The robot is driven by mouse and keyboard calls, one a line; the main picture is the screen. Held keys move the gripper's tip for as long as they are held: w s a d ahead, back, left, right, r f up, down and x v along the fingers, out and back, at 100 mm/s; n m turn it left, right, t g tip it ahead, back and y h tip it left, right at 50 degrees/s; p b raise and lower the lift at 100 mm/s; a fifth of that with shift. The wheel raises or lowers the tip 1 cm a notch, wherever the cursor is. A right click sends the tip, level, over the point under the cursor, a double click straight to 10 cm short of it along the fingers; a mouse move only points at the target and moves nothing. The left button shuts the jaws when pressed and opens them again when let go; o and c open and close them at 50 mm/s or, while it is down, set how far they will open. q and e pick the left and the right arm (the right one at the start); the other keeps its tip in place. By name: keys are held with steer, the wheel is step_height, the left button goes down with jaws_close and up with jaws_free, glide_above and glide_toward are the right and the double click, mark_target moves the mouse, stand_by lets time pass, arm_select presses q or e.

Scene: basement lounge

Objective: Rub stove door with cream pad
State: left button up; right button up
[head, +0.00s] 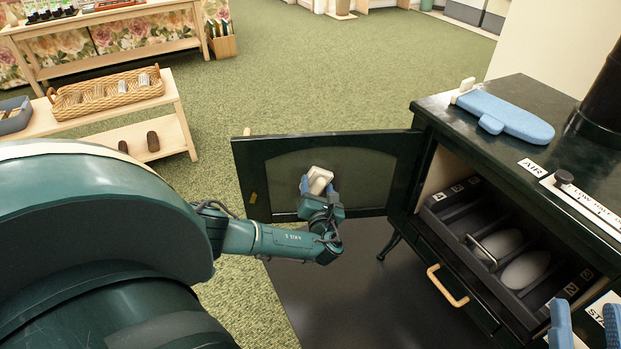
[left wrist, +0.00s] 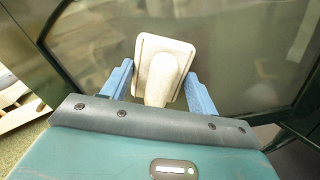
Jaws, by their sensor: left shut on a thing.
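The cream pad (head: 319,180) is a pale block with a rounded grip. My left gripper (head: 320,189) is shut on its grip, and in the left wrist view the pad (left wrist: 166,58) shows between the blue fingers. The stove door (head: 318,143) is dark green with a glass pane and stands open. The pad is at the pane; I cannot tell whether it touches. The pane (left wrist: 235,50) fills much of the left wrist view. My right gripper (head: 586,326) shows only as two blue fingers at the bottom right corner, apart and empty.
The stove top (head: 490,90) bears a blue mitt-like thing (head: 507,114) and a black pipe. The open stove holds a dark tray with pale oval pieces (head: 525,268). A low wooden bench (head: 175,105) with a wicker basket (head: 108,93) stands left. Green carpet beyond the door is clear.

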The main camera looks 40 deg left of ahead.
arm_select(q)
steer(key=shift+w+d+r+b, duration=0.1)
steer(key=shift+w+d+b, duration=0.45)
steer(key=shift+w+d, duration=0.75)
